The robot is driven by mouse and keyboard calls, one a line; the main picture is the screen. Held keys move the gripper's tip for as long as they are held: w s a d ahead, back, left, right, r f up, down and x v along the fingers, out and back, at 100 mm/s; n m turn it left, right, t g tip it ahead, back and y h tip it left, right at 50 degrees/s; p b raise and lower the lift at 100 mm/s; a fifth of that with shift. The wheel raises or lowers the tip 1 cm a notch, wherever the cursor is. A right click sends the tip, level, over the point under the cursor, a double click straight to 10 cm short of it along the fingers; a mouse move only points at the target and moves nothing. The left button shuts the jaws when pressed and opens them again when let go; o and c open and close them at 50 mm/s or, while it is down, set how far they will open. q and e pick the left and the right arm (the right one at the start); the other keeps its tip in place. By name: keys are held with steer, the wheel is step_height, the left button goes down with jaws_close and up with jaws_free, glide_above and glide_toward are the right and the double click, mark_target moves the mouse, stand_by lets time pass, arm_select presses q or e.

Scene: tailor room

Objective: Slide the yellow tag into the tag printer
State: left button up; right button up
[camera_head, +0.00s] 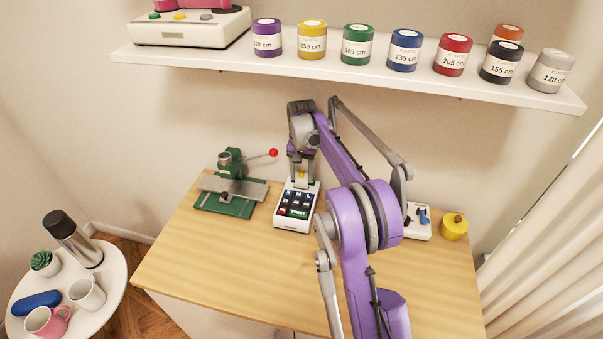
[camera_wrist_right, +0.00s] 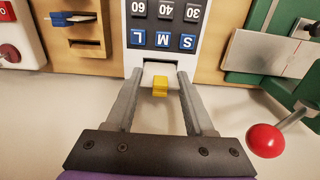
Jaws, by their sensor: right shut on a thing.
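The tag printer (camera_head: 297,206) is a white box with a dark keypad and stands toward the back of the wooden table. My right gripper (camera_head: 302,170) is at its far end, pointing down. In the right wrist view the gripper (camera_wrist_right: 161,82) is shut on the small yellow tag (camera_wrist_right: 160,87). The tag is at the slot end of the printer (camera_wrist_right: 163,68), against a pale opening below the S, M and L keys. How far the tag sits in the slot cannot be told. My left gripper is not in view.
A green press (camera_head: 231,190) with a red-knobbed lever stands left of the printer. A white device (camera_head: 418,222) and a yellow round container (camera_head: 454,226) are on the right. A shelf (camera_head: 350,68) with several labelled spools hangs above. The table's front left is clear.

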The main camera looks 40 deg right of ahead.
steer(key=shift+f+b, duration=0.75)
steer(key=shift+f, duration=0.85)
steer(key=o, duration=1.4)
steer(key=shift+c, duration=0.2)
steer(key=shift+r, duration=0.15)
step_height(320, 180, up, 11)
steer(key=shift+f+p, duration=0.2)
steer(key=shift+p, duration=0.2)
